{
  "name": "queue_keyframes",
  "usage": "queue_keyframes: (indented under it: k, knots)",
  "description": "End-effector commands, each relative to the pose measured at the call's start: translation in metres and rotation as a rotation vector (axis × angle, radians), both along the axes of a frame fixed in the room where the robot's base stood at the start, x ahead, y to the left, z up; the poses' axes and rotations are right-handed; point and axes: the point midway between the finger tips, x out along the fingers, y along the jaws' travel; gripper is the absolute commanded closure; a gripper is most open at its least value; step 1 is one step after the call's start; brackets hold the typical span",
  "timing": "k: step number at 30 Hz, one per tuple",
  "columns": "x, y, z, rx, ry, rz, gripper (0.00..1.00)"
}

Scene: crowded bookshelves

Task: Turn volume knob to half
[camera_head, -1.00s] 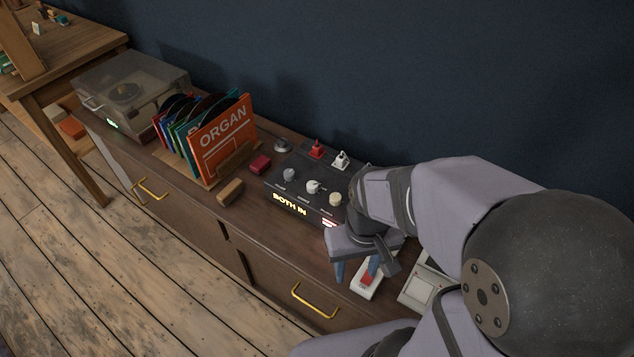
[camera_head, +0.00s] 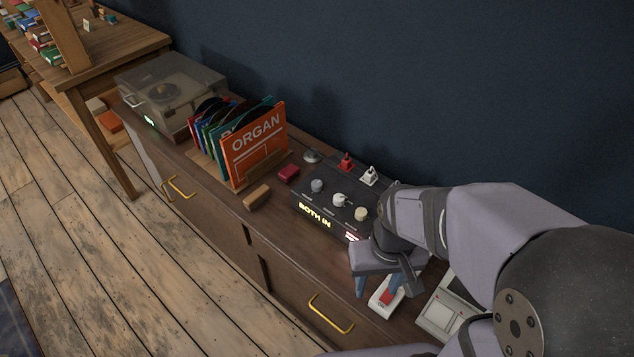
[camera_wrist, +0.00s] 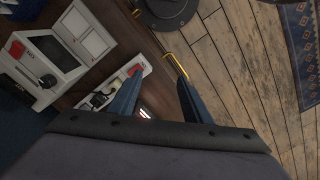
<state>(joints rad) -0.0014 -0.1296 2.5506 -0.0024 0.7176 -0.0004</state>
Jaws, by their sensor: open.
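My gripper (camera_head: 377,288) is open and empty, in front and to the right of the box, apart from the knobs. In the wrist view its two blue fingers (camera_wrist: 160,88) point towards the cabinet edge and floor; no knob shows clearly between them.
A red-and-white switch (camera_head: 386,297) lies close to my fingers. A pale device (camera_head: 442,312) is right of it. Red and white plugs (camera_head: 346,161) stand behind the box. A record rack (camera_head: 258,150), wooden block (camera_head: 257,197) and turntable (camera_head: 170,90) are left.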

Motion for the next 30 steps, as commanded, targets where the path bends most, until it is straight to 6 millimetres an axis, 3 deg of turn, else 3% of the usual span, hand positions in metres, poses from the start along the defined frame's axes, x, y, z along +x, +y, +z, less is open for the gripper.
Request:
queue_keyframes:
  k: [5,8,15,21,25,30]
  knots:
    - [0.035,0.003,0.000,-0.006,-0.031,0.003,0.56]
    - [0.074,0.007,0.000,-0.011,-0.067,0.003,0.56]
    - [0.198,0.032,-0.008,-0.019,-0.194,0.003,0.56]
    - [0.287,0.061,-0.023,-0.013,-0.296,0.002,0.56]
    - [0.324,0.076,-0.031,-0.006,-0.345,0.001,0.56]
    - [0.350,0.088,-0.036,0.000,-0.382,-0.002,0.56]
